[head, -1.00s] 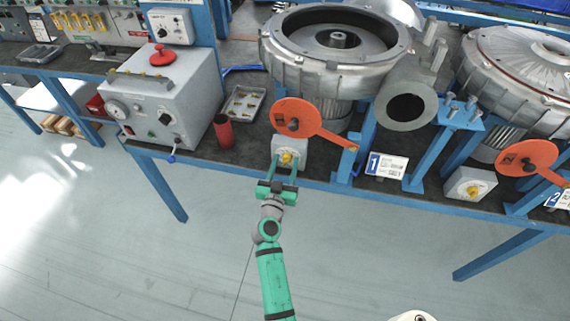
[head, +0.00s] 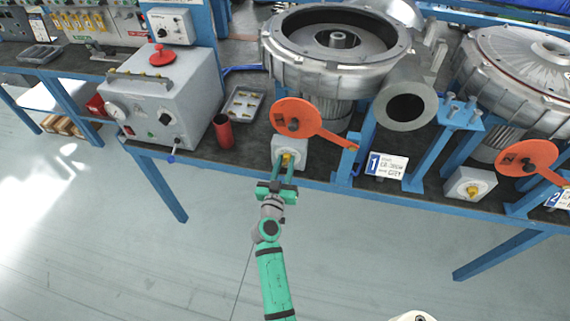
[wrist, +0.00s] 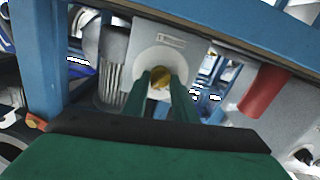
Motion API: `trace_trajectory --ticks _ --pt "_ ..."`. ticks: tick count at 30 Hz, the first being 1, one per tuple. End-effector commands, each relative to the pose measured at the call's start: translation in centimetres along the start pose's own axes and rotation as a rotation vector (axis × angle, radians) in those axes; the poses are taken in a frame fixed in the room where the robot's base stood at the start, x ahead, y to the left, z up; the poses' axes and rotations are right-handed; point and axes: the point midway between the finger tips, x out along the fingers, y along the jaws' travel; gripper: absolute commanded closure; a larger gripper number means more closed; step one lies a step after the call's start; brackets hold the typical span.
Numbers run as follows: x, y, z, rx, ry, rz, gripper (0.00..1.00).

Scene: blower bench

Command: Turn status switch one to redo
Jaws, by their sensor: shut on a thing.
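Status switch one is a light grey box with a yellow knob (head: 287,158) at the bench's front edge, under the first blower, beside the card marked 1. In the wrist view the yellow knob (wrist: 160,78) sits on a round pale plate on the grey switch box (wrist: 190,50). My green gripper (head: 284,172) reaches the box from the front. Its two fingers (wrist: 161,82) are shut on the knob, one on each side. The fingers partly cover the knob and plate. The small label above the knob is too blurred to read.
An orange paddle (head: 296,118) hangs just above the switch box. A red cylinder (head: 222,132) stands to its left, and the number 1 card (head: 387,166) is to its right. A second switch box (head: 469,185) is farther right. The floor in front is clear.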

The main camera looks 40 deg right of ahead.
Motion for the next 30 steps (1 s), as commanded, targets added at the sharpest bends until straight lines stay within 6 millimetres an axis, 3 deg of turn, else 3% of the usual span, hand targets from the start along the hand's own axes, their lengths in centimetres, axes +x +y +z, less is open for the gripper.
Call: trace_trajectory --ticks 30 --pt "-0.08 -0.41 0.21 -0.946 0.0 -0.002 0.97"
